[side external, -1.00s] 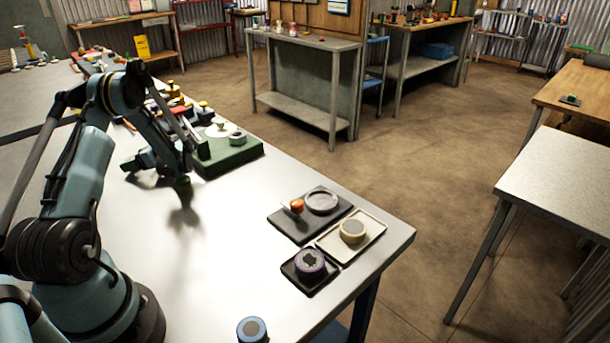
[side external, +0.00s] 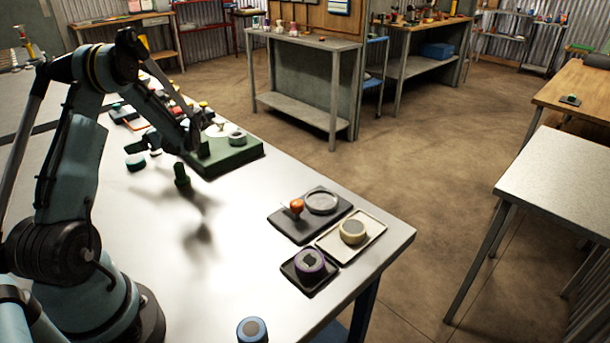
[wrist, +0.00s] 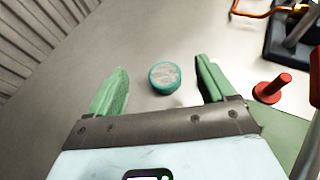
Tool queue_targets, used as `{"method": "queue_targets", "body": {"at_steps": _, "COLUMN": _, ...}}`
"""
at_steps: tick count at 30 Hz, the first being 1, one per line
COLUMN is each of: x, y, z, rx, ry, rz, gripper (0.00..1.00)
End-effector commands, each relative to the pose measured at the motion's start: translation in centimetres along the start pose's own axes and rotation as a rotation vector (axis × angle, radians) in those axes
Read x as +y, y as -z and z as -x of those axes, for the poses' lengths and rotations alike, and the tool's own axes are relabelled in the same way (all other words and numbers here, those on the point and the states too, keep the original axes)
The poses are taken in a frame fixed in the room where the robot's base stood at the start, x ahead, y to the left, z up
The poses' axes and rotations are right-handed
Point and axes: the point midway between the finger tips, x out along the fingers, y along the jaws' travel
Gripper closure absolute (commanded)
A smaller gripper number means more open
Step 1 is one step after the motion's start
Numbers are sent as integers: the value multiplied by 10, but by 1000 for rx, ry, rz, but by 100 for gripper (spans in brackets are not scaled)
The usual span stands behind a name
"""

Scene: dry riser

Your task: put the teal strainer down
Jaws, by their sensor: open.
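The teal strainer (wrist: 165,77) is a small round piece with a teal rim and a pale grey top. In the wrist view it sits flat on the pale bench, framed between my fingers with a clear gap on both sides. In the side view a small dark teal round piece (side external: 135,162), which looks like it, rests on the bench left of the green block. My gripper (wrist: 160,68) has its two green fingers spread wide and empty. In the side view my gripper (side external: 178,168) hangs above the bench, partly hidden by my arm.
A green block (side external: 230,158) with round pieces stands right of my gripper. A red knob (wrist: 272,88) is close to my right finger, with a dark stand (wrist: 290,45) beyond. Dark and pale trays (side external: 370,245) lie at the front right.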

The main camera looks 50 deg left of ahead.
Motion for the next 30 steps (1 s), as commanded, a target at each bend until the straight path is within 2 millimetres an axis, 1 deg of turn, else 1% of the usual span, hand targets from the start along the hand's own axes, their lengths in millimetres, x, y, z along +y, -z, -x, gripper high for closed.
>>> {"method": "queue_targets", "body": {"at_steps": 1, "x": 0, "y": -6, "z": 3, "rx": 0, "ry": 0, "rz": 0, "gripper": 17}}
{"method": "queue_targets", "body": {"at_steps": 3, "x": 0, "y": -13, "z": 6, "rx": 0, "ry": 0, "rz": 0, "gripper": 17}}
{"method": "queue_targets", "body": {"at_steps": 9, "x": -1, "y": -24, "z": 12, "rx": 6, "ry": 8, "rz": 7, "gripper": 17}}
{"method": "queue_targets", "body": {"at_steps": 11, "x": -3, "y": -24, "z": 20, "rx": 23, "ry": 26, "rz": 27, "gripper": 17}}
{"method": "queue_targets", "body": {"at_steps": 13, "x": -6, "y": -24, "z": 36, "rx": 61, "ry": 64, "rz": 74, "gripper": 17}}
{"method": "queue_targets", "body": {"at_steps": 14, "x": -7, "y": -24, "z": 45, "rx": 84, "ry": 84, "rz": 101, "gripper": 17}}
{"method": "queue_targets", "body": {"at_steps": 17, "x": -10, "y": -20, "z": 83, "rx": 193, "ry": 161, "rz": 219, "gripper": 17}}
{"method": "queue_targets", "body": {"at_steps": 18, "x": -10, "y": -18, "z": 101, "rx": 248, "ry": 191, "rz": 273, "gripper": 17}}
{"method": "queue_targets", "body": {"at_steps": 20, "x": -7, "y": -14, "z": 127, "rx": 333, "ry": 228, "rz": 352, "gripper": 17}}
{"method": "queue_targets", "body": {"at_steps": 21, "x": -4, "y": -10, "z": 144, "rx": 392, "ry": 247, "rz": 403, "gripper": 17}}
{"method": "queue_targets", "body": {"at_steps": 22, "x": -1, "y": -8, "z": 157, "rx": 437, "ry": 260, "rz": 441, "gripper": 17}}
{"method": "queue_targets", "body": {"at_steps": 23, "x": 2, "y": -5, "z": 170, "rx": 483, "ry": 269, "rz": 479, "gripper": 17}}
{"method": "queue_targets", "body": {"at_steps": 24, "x": 7, "y": -1, "z": 186, "rx": 547, "ry": 279, "rz": 527, "gripper": 17}}
{"method": "queue_targets", "body": {"at_steps": 26, "x": 17, "y": 5, "z": 211, "rx": 643, "ry": 284, "rz": 598, "gripper": 17}}
{"method": "queue_targets", "body": {"at_steps": 27, "x": 24, "y": 9, "z": 227, "rx": 709, "ry": 284, "rz": 643, "gripper": 17}}
{"method": "queue_targets", "body": {"at_steps": 29, "x": 36, "y": 16, "z": 250, "rx": 809, "ry": 273, "rz": 708, "gripper": 17}}
{"method": "queue_targets", "body": {"at_steps": 30, "x": 46, "y": 20, "z": 264, "rx": 876, "ry": 260, "rz": 750, "gripper": 17}}
